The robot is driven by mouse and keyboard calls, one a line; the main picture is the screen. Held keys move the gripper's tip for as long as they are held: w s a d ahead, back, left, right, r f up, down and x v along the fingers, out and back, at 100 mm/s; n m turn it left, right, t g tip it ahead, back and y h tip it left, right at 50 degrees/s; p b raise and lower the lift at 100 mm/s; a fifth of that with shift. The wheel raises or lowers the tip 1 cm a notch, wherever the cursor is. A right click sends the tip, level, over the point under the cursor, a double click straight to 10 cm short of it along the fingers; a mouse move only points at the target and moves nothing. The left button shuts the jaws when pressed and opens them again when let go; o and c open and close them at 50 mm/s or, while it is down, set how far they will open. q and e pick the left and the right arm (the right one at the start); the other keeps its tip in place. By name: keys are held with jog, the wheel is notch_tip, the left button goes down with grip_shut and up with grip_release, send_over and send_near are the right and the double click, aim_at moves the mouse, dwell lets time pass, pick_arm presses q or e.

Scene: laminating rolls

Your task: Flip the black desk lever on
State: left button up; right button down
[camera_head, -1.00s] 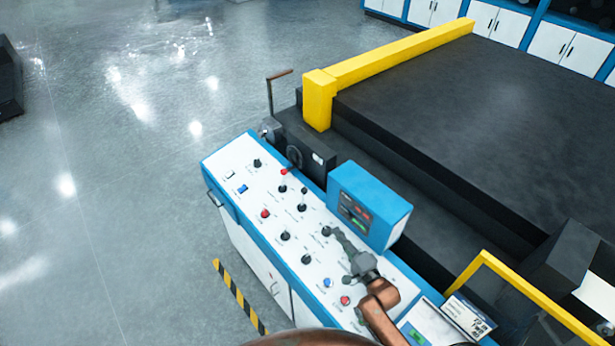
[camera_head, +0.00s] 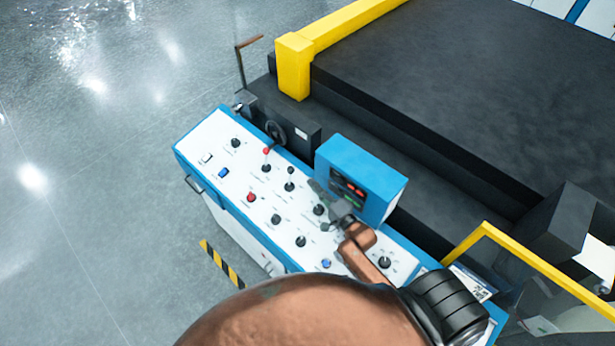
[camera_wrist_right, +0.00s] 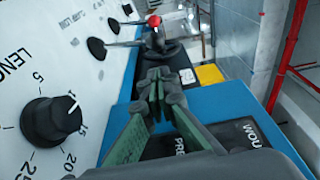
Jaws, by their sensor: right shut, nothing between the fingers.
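The black desk lever (camera_head: 290,173) stands up from the white sloped control panel (camera_head: 225,170), next to a red-tipped lever (camera_head: 266,151). My right gripper (camera_head: 313,185) is over the panel, a little to the right of the black lever, in front of the blue display box. In the right wrist view its fingers (camera_wrist_right: 160,76) are shut and empty. Beyond their tips, the black lever (camera_wrist_right: 120,44) sticks out from the panel, with the red knob (camera_wrist_right: 154,20) farther off. Whether the fingers touch the lever is unclear. My left gripper is not in view.
The blue display box (camera_head: 365,175) rises close beside my right gripper. A black dial (camera_wrist_right: 50,120) marked LENGTH is near it. Several other knobs and buttons, including a red button (camera_head: 251,197), cover the panel. A yellow-railed machine bed (camera_head: 450,90) lies behind.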

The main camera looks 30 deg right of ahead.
jog(key=w, duration=0.3)
jog(key=w+a+p, duration=0.1)
jog(key=shift+w+r, duration=0.2)
jog(key=shift+w, duration=0.2)
jog(key=w, duration=0.3)
jog(key=shift+w+a+f+p, duration=0.1)
jog(key=shift+a+p, duration=0.1)
jog(key=shift+p, duration=0.1)
jog(key=shift+w, duration=0.4)
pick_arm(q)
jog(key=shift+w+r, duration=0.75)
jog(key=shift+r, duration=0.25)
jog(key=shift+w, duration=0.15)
